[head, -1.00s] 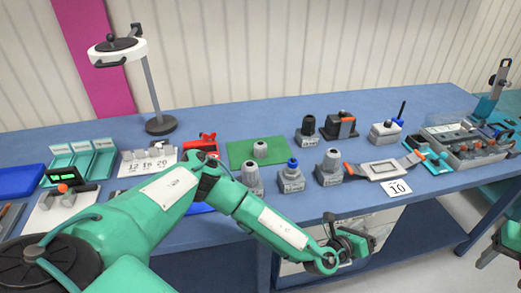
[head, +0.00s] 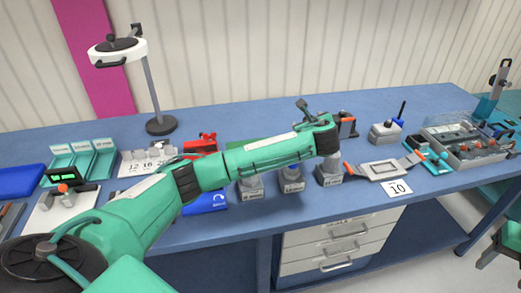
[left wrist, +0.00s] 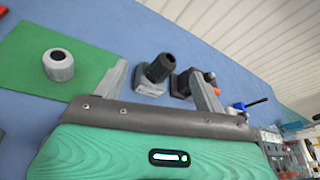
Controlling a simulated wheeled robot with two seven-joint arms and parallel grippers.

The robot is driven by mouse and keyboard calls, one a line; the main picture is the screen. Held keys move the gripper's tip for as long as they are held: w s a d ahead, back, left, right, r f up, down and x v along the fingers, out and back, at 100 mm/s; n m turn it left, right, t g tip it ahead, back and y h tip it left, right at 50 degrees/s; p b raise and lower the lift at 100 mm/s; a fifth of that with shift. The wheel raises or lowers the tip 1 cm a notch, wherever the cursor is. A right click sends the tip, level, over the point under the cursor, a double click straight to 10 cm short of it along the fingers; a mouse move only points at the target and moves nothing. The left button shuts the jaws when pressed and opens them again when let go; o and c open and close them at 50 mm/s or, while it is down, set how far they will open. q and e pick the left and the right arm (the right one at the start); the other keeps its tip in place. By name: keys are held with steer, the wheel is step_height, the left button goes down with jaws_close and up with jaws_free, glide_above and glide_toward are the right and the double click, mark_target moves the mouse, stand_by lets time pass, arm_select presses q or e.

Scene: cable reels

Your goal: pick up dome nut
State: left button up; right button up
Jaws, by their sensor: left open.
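The grey dome nut (left wrist: 59,65), a rounded ring with a dark hole in its top, stands on the green mat (left wrist: 95,60) at the left of the left wrist view. In the head view my left arm hides the nut and most of the mat. My left gripper (left wrist: 158,69) is open and empty, with its two fingers apart. It is to the right of the nut and does not touch it. In the head view the gripper (head: 312,112) is above the row of grey fittings.
A black-topped fitting (left wrist: 155,73) on a grey block shows between my fingers. Grey labelled stands (head: 292,182) line the front of the blue bench (head: 230,230). A magnifier lamp (head: 160,124) stands at the back left. A parts tray (head: 465,148) is at the right.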

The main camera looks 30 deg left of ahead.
arm_select(q)
steer(key=s+a+f+g+h, duration=0.2)
steer(key=s+a+g, duration=0.2)
steer(key=a, duration=0.2)
steer(key=s+a+f+g+h, duration=0.1)
steer(key=s+a+g+h, duration=0.15)
steer(key=a+g, duration=0.3)
steer(key=shift+m+t, duration=0.35)
steer(key=shift+m, duration=0.05)
steer(key=x, duration=0.6)
steer(key=shift+s+a+f, duration=0.1)
steer(key=shift+s+a, duration=0.15)
steer(key=shift+x, duration=2.95)
steer(key=shift+w, duration=0.15)
steer(key=c, duration=1)
